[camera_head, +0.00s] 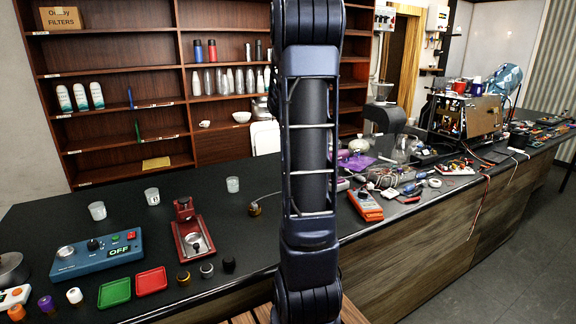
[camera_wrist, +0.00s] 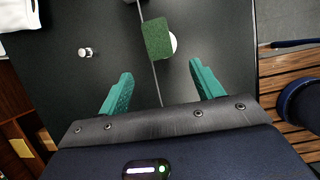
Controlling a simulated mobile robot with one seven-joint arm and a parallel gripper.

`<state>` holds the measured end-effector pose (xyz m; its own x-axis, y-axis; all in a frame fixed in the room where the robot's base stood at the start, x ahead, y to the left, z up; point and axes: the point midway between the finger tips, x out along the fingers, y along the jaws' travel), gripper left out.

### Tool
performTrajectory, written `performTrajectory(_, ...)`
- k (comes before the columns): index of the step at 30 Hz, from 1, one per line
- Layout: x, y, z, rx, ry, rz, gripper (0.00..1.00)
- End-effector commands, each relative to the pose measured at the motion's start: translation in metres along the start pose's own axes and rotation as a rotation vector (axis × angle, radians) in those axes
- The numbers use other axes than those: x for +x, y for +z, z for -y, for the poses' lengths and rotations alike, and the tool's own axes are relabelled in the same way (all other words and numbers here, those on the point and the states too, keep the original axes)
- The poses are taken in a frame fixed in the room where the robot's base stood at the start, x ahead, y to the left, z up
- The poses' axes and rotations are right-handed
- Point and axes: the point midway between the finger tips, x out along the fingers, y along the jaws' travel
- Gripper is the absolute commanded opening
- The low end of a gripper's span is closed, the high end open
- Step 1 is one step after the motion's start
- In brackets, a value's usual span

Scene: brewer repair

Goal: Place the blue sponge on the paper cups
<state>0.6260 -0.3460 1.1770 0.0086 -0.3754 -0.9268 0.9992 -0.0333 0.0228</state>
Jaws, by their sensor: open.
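My gripper (camera_wrist: 161,70) is open and empty in the wrist view, its two teal fingers apart over a dark surface. A dark green rectangular pad (camera_wrist: 158,38) is ahead of the fingertips, apart from them. A white round thing (camera_wrist: 173,42) shows partly from behind the pad; I cannot tell what it is. No clearly blue sponge shows; I cannot tell whether the green pad is one face of it. My gripper is hidden in the head view.
The dark counter holds a blue control box (camera_head: 97,254), a green tray (camera_head: 114,292), a red tray (camera_head: 151,280) and a red device (camera_head: 191,231). A small metal piece (camera_wrist: 86,52) is left of the pad. My arm blocks the head view's middle.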

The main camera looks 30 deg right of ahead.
Motion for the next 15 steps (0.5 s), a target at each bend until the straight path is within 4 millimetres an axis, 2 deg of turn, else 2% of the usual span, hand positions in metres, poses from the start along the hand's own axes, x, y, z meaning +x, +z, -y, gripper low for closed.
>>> performTrajectory(5,-0.037,-0.03,0.025,0.192,0.054,-0.045,0.66)
performTrajectory(9,-0.068,-0.06,0.053,0.403,0.095,-0.106,0.66)
performTrajectory(15,-0.102,-0.102,0.098,0.694,0.127,-0.211,0.66)
